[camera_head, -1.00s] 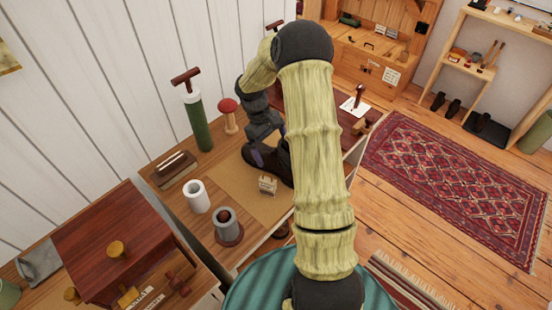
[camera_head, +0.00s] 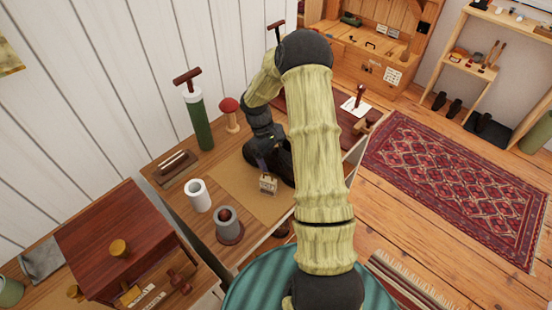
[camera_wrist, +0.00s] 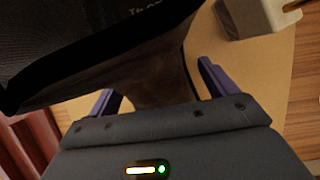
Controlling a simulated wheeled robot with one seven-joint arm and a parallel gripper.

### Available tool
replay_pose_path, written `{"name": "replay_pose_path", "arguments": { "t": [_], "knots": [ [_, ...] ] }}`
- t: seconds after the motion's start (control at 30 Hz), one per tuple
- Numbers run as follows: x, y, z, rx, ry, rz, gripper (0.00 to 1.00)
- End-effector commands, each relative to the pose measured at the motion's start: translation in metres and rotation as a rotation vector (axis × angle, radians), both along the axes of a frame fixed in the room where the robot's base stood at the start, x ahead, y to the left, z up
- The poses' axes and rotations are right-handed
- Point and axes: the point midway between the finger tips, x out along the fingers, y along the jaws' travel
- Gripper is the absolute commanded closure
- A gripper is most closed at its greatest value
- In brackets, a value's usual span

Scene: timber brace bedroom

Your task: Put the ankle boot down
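The dark ankle boot (camera_head: 284,166) is on the tan mat (camera_head: 232,182) on the wooden bench, partly hidden by my arm. In the wrist view the boot (camera_wrist: 155,84) fills the upper left, a black part with pale lettering above a brown part. My gripper (camera_head: 264,160) is low at the boot. In the wrist view its two purple fingers stand wide apart, one on each side of the brown part. Strips of tan surface show between the boot and both fingers, so the gripper is open. The boot's underside is hidden.
A small pale block (camera_head: 268,184) stands on the mat close to the boot. A white cylinder (camera_head: 198,195), a grey cup on a round base (camera_head: 228,225), a red-topped mushroom form (camera_head: 229,113) and a green pump (camera_head: 197,115) stand around the mat. The mat's left part is clear.

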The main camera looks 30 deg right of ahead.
Motion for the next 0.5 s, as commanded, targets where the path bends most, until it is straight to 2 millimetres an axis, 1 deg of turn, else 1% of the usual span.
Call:
{"name": "replay_pose_path", "arguments": {
  "t": [0.03, 0.17, 0.2, 0.27, 0.3, 0.5],
  "knots": [
    [0.0001, 0.0004, 0.0001, 0.0, 0.0, 0.001, 0.26],
    [0.0003, 0.0007, 0.0001, -0.001, 0.0, 0.001, 0.51],
    [0.0003, 0.0008, 0.0002, -0.001, 0.0, 0.001, 0.59],
    [0.0007, 0.0007, 0.0009, -0.001, -0.001, 0.002, 0.71],
    [0.0007, 0.0008, 0.0009, -0.001, -0.001, 0.003, 0.72],
    [0.0008, 0.0009, 0.0024, -0.001, -0.001, 0.002, 0.72]
  ]
}}
